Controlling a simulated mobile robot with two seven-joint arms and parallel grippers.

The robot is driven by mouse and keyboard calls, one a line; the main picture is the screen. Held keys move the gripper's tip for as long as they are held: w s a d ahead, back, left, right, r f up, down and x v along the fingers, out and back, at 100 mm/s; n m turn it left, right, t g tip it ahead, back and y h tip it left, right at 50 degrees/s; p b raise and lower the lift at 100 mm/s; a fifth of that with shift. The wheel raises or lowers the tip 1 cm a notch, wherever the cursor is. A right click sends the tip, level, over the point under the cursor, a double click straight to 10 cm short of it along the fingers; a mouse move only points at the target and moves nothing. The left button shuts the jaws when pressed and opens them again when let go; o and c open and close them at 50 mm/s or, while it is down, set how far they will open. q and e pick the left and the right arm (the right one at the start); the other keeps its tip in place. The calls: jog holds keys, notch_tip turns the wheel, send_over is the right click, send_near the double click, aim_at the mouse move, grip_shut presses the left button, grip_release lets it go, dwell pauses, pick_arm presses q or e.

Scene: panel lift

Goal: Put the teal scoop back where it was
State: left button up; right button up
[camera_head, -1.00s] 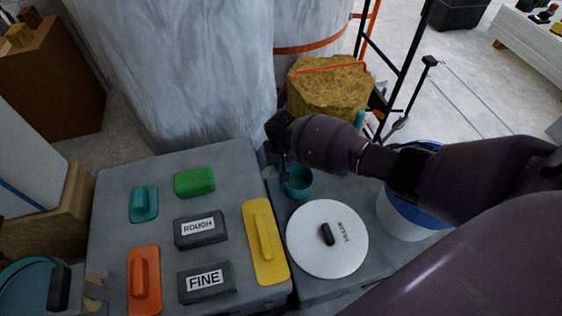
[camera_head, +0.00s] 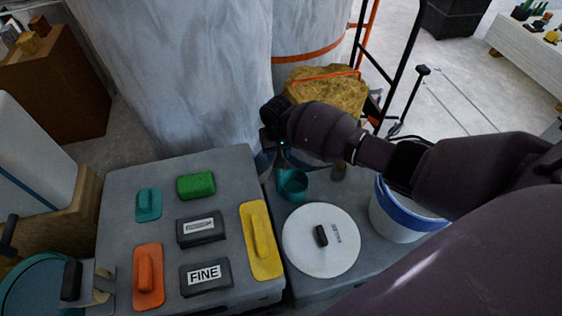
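The teal scoop (camera_head: 292,185) shows as a small round teal cup at the back left of the right grey work surface, behind the white round lid (camera_head: 318,258). My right gripper (camera_head: 282,157) is just above and behind its left rim, pointing down. The fingers are dark and small here, so I cannot tell whether they touch the scoop or how far apart they are. The scoop's handle cannot be made out. My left gripper is not in view.
The left grey surface holds a teal float (camera_head: 148,204), green sponge (camera_head: 196,185), yellow float (camera_head: 261,240), orange float (camera_head: 148,276) and two dark blocks, one marked FINE (camera_head: 205,277). A white-blue bucket (camera_head: 395,212) stands right. A wrapped column (camera_head: 180,80) rises behind.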

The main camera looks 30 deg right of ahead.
notch_tip(320, 180, up, 4)
jog(key=shift+f+p, duration=0.1)
jog(key=shift+p, duration=0.4)
jog(key=shift+s+r, duration=0.1)
jog(key=shift+r, duration=0.1)
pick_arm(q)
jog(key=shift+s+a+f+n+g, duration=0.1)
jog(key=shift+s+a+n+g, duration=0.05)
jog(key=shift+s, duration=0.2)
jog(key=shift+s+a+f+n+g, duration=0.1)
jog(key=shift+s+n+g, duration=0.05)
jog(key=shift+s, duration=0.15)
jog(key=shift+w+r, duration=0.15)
